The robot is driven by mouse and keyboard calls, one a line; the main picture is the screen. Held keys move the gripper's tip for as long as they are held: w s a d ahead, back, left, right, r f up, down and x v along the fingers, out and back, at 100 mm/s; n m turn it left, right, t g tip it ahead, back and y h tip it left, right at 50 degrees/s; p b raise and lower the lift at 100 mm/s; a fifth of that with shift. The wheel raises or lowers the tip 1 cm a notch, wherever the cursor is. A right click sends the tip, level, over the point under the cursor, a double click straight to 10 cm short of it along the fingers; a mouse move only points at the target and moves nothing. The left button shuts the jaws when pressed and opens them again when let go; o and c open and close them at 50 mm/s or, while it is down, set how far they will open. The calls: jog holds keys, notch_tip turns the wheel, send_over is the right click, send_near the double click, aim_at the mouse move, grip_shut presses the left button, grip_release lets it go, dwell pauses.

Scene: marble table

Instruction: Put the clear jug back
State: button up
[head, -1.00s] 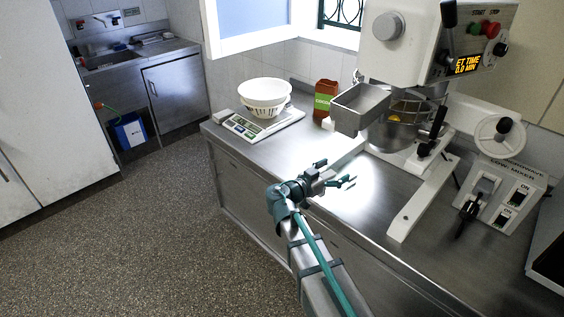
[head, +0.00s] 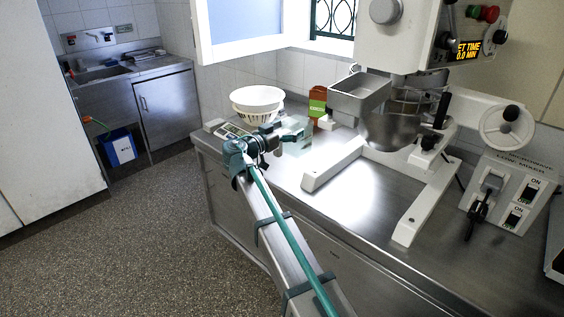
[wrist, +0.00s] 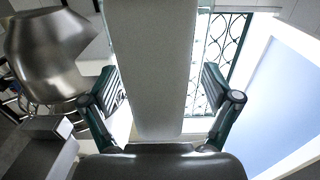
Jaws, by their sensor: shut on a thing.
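The clear jug (head: 297,130) shows in the head view as a pale, see-through shape at my gripper's end. My gripper (head: 278,139) is above the counter, in front and right of the white bowl.
A white bowl and colander (head: 258,101) sit on a scale (head: 228,129) at the counter's left end. A red-and-green carton (head: 317,101) stands behind. The large mixer (head: 400,75), with its steel bowl (head: 392,130) and white legs, is at right. The counter's middle (head: 350,205) is bare.

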jog(key=w+a+f+p, duration=0.1)
jog(key=w+a+f, duration=0.2)
jog(key=w+f, duration=0.3)
jog(key=w+a+f+p, duration=0.1)
jog(key=w+a+f, duration=0.1)
jog(key=w+f, duration=0.4)
jog(key=shift+w+a+f, duration=0.35)
jog(key=shift+a, duration=0.05)
jog(key=shift+f, duration=0.1)
jog(key=o, duration=0.8)
jog(key=shift+o, duration=1.2)
jog(key=shift+r+p, duration=0.2)
jog(key=shift+p, duration=1.05)
